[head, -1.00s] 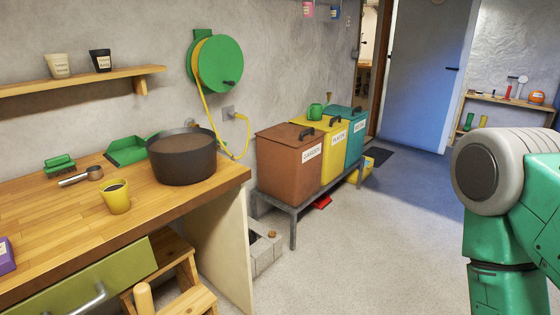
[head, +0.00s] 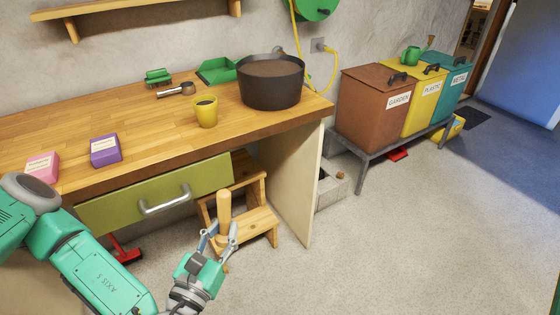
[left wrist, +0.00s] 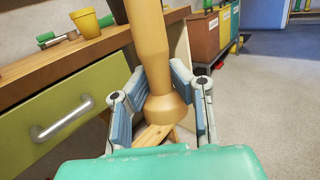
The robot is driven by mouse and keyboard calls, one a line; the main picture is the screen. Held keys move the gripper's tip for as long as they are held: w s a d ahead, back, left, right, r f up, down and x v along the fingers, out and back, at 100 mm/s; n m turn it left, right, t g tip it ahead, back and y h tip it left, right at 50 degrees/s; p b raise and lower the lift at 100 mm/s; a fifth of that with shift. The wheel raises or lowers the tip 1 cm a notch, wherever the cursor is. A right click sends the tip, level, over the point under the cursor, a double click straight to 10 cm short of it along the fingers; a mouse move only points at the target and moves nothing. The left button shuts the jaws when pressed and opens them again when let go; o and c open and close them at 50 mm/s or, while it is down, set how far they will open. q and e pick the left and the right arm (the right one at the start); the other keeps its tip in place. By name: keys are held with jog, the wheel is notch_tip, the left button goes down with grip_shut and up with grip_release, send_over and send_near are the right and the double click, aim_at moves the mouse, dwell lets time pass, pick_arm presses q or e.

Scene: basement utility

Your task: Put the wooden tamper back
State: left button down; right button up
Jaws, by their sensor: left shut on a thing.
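The wooden tamper (head: 224,212) is a pale, turned wooden piece standing roughly upright in front of the workbench. My left gripper (head: 222,236) is shut on it, with a finger on each side. In the left wrist view the tamper (left wrist: 150,50) rises between the fingers of my left gripper (left wrist: 158,95), and its wider collar and lower end show between them. Behind it is a wooden step stool (head: 262,222), partly hidden by the tamper and gripper. My right gripper is not in view.
A closed green drawer (head: 120,205) is below. Bins (head: 375,115) stand right.

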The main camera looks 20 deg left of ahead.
pick_arm(q)
jog(key=shift+w+d+r+h, duration=0.15)
jog(key=shift+d+r+h, duration=0.15)
jog(key=shift+d+r, duration=0.1)
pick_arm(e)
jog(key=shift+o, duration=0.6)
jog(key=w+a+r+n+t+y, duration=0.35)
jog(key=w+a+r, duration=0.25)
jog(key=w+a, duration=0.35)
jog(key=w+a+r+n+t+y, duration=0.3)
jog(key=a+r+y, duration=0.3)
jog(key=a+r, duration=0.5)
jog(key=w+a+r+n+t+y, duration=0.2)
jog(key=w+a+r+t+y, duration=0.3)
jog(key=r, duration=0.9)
pick_arm(q)
jog(key=w+d+r+m+g+h, duration=0.4)
jog(key=d+r+m+h, duration=0.4)
jog(key=d, duration=0.6)
notch_tip(320, 180, up, 2)
jog(key=h, duration=0.3)
jog(key=shift+d+h, duration=0.2)
jog(key=shift+h, duration=0.1)
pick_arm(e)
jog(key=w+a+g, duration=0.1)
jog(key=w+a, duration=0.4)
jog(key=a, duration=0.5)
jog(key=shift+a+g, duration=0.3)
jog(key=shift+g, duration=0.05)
